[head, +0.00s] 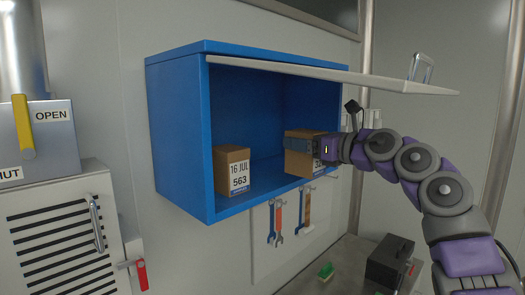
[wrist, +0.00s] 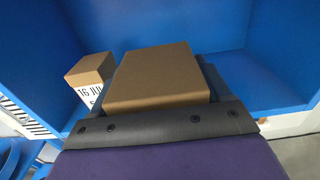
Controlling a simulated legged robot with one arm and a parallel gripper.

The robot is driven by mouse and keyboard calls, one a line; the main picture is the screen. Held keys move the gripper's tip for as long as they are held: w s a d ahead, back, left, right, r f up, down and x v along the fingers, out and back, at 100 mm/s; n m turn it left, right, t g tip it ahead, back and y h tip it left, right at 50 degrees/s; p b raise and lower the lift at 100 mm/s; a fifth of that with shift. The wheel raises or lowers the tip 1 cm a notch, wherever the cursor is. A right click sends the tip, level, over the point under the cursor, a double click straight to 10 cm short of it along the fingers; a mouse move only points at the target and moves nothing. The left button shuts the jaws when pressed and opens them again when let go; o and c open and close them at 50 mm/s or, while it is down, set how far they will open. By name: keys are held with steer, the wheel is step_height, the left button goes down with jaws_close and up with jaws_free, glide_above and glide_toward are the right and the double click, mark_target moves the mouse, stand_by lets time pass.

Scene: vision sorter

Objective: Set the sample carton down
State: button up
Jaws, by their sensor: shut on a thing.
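A brown carton (head: 301,164) with a white label is at the right of the blue cabinet. My gripper (head: 318,148) is shut on it from the right. In the wrist view the same carton (wrist: 158,75) lies at my gripper (wrist: 165,115), its top face showing. I cannot tell whether its base touches the cabinet floor. A second brown carton (head: 231,172), labelled "16 JUL 563", stands upright at the left of the cabinet floor. It also shows in the wrist view (wrist: 91,70), left of the held carton and apart from my gripper.
The blue wall cabinet (head: 178,125) has its white flap (head: 330,74) raised above my arm. Bare cabinet floor lies between the cartons. Tools (head: 275,222) hang below. A dark box (head: 390,262) and green brush (head: 326,270) sit on the bench. A vented cabinet (head: 50,235) stands left.

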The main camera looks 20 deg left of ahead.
steer(key=p+x, duration=0.8)
steer(key=x, duration=0.6)
steer(key=shift+w+a+r, duration=0.15)
steer(key=shift+a+r, duration=0.05)
steer(key=shift+a, duration=0.15)
steer(key=f, duration=0.1)
steer(key=f+b, duration=0.1)
steer(key=shift+w+d+f, duration=0.15)
steer(key=shift+d+f, duration=0.25)
steer(key=shift+a+f, duration=0.15)
steer(key=shift+f, duration=0.25)
steer(key=shift+a, duration=0.3)
steer(key=shift+d+f, duration=0.1)
steer(key=shift+f, duration=0.05)
steer(key=o, duration=1.4)
steer(key=shift+d, duration=0.2)
steer(key=shift+c, duration=0.2)
